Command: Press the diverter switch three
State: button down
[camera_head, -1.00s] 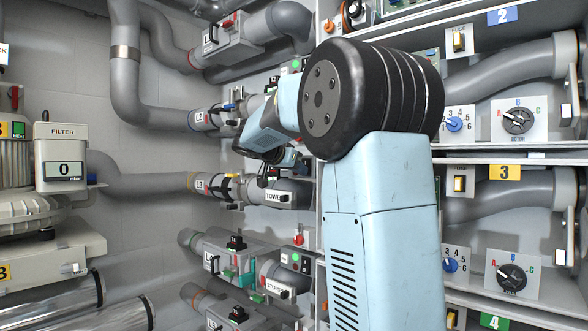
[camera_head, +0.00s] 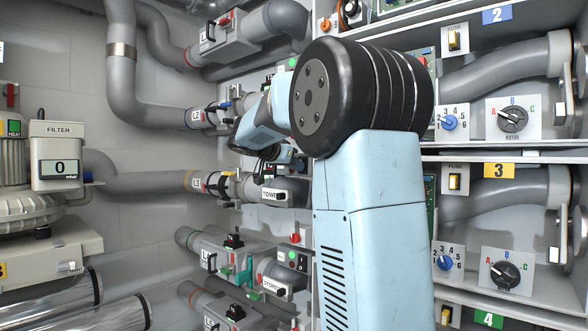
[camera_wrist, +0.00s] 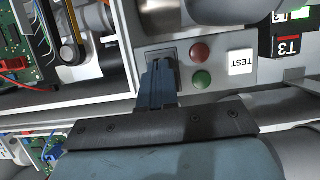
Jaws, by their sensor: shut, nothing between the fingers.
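My gripper (camera_wrist: 160,85) shows in the wrist view with its fingers together and nothing between them. The fingertips are at a small dark square fitting (camera_wrist: 160,56) on a grey panel, which they partly cover; I cannot tell whether they touch it. A red button (camera_wrist: 200,53) and a green button (camera_wrist: 202,79) sit just right of the fingers, beside a white TEST label (camera_wrist: 241,62). A black block marked T3 (camera_wrist: 288,47) is at the upper right. I cannot tell for sure which part is diverter switch three.
A green circuit board (camera_wrist: 83,28) and wires lie left of the fingers in the wrist view. In the head view, pipes with valves (camera_head: 215,185) fill the left wall, and shelves with dials (camera_head: 505,272) stand right of my arm. Room is tight.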

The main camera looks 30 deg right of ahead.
jog(key=shift+r, duration=0.45)
jog(key=v, duration=1.4)
jog(key=shift+f, duration=0.15)
jog(key=shift+w+f, duration=0.15)
jog(key=shift+f, duration=0.4)
jog(key=x, duration=1.4)
